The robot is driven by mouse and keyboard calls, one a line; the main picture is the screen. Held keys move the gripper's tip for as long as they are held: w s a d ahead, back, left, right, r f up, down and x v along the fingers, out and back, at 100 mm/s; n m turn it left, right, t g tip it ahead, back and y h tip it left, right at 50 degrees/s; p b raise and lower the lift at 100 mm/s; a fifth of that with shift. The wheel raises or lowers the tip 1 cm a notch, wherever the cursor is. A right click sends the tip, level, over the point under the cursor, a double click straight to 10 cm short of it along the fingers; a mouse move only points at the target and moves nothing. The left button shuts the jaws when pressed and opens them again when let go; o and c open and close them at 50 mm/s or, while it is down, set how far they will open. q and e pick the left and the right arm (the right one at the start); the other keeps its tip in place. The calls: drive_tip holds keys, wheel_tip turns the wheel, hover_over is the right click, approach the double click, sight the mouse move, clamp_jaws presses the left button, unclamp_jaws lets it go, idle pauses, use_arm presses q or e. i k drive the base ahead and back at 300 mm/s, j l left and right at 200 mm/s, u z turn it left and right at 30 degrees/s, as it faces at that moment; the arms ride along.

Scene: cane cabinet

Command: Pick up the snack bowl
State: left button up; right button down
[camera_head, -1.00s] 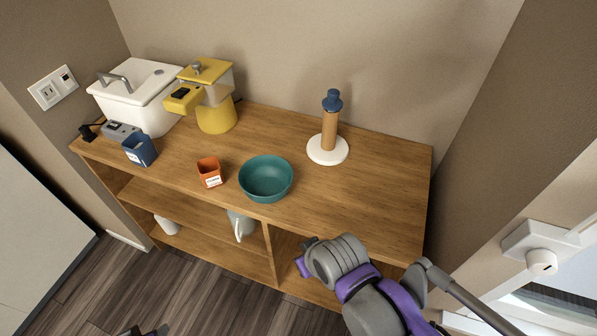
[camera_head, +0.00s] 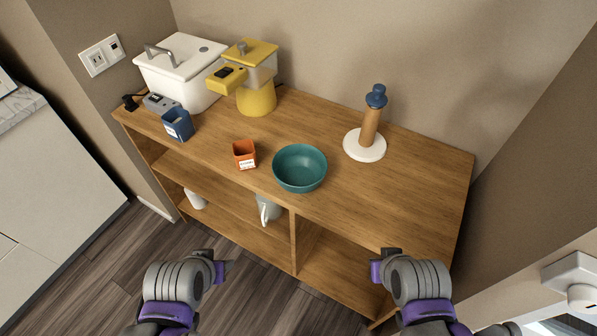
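The snack bowl looks to be the teal round bowl (camera_head: 299,168), empty and upright on the wooden cabinet top near its front edge. My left gripper (camera_head: 222,271) is low on the left, in front of the cabinet and apart from the bowl. My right gripper (camera_head: 376,271) is low on the right, near the cabinet's front and apart from the bowl. Nothing shows in either gripper. Their fingers are seen too edge-on to tell their opening.
A mug (camera_head: 268,208) is on the shelf below. The top's right end is clear.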

sight(297, 168)
drive_tip(key=k+l+u, duration=0.2)
drive_tip(key=u, duration=0.15)
drive_tip(key=k+l+u, duration=0.1)
drive_tip(key=k+u, duration=0.3)
drive_tip(key=i, duration=0.1)
